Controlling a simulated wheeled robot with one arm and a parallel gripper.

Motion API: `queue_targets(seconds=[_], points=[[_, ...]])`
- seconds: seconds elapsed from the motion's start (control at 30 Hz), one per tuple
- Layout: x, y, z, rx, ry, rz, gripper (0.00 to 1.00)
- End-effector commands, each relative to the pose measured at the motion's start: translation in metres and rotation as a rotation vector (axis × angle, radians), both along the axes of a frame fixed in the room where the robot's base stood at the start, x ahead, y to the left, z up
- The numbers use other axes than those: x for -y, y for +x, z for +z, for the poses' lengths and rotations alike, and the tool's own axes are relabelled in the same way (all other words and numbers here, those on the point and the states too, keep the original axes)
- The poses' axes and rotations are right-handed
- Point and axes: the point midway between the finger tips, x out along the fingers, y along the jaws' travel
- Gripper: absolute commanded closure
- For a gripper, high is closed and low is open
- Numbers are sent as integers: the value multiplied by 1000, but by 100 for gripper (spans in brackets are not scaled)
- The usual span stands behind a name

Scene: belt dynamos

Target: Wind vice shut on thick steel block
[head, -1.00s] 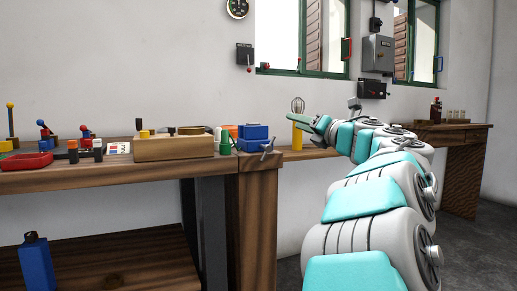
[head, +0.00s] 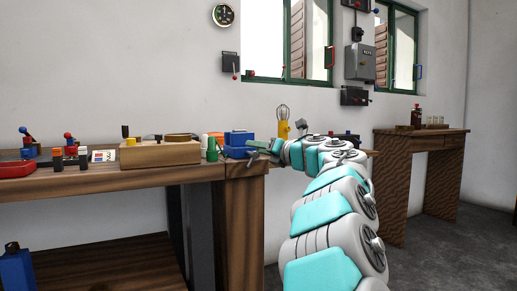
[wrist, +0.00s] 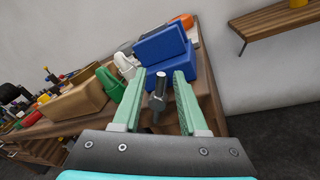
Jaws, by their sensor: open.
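The blue vice (head: 239,137) sits at the right end of the long wooden workbench. In the wrist view the vice (wrist: 166,48) fills the space just beyond my fingers. Its dark screw end and handle (wrist: 158,92) show between the two green fingers of my gripper (wrist: 166,82), which are open. I cannot tell whether either finger touches the handle. I cannot make out a steel block in either view.
A green cone-like piece (wrist: 109,82) and a wooden box (head: 158,152) stand on the bench (head: 100,182) left of the vice. A yellow lamp (head: 283,125) stands behind my arm. A separate table (head: 420,137) is at the right, with open floor before it.

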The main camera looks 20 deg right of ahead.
Motion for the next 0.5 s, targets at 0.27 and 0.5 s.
queue_targets(seconds=[0.27,0.5], points=[[0,0,0,1,0,-1,68],[0,0,0,1,0,-1,95]])
